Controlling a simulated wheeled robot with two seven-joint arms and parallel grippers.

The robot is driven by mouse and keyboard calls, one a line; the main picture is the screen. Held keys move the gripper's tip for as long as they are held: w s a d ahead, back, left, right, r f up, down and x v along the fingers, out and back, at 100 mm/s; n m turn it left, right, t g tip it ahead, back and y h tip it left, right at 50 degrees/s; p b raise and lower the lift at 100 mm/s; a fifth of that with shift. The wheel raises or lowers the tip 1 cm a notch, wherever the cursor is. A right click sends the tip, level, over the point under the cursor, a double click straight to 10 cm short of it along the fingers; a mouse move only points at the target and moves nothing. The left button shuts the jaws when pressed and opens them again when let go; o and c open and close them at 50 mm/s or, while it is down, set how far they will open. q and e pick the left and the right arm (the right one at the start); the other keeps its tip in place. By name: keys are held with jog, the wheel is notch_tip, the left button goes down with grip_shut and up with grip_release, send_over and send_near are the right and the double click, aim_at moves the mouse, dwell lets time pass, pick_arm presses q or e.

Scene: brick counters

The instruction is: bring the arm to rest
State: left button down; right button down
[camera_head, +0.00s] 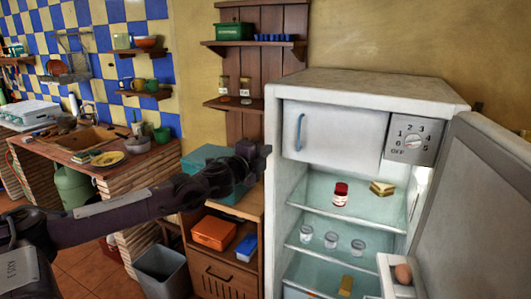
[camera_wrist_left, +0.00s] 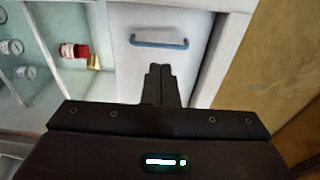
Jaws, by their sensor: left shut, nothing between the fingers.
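My left arm reaches in from the left in the head view, and its gripper (camera_head: 262,152) is beside the left edge of the open fridge (camera_head: 281,190). In the left wrist view the gripper's two fingers (camera_wrist_left: 160,72) are together, with nothing between them. Behind them is the white freezer door (camera_wrist_left: 130,75) with its blue handle (camera_wrist_left: 159,42). The fingers look apart from the handle. My right gripper does not show in either view.
The fridge door (camera_head: 480,200) stands open at the right. A red-lidded jar (camera_head: 340,195) and a sandwich (camera_head: 382,188) are on the upper shelf, with several small jars below. A wooden cabinet (camera_head: 225,278) with a teal box (camera_head: 205,157) stands left of the fridge.

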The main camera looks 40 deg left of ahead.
pick_arm(q)
jog(key=shift+s+d+r, duration=0.15)
jog(key=shift+s+d, duration=0.2)
jog(key=shift+d, duration=0.05)
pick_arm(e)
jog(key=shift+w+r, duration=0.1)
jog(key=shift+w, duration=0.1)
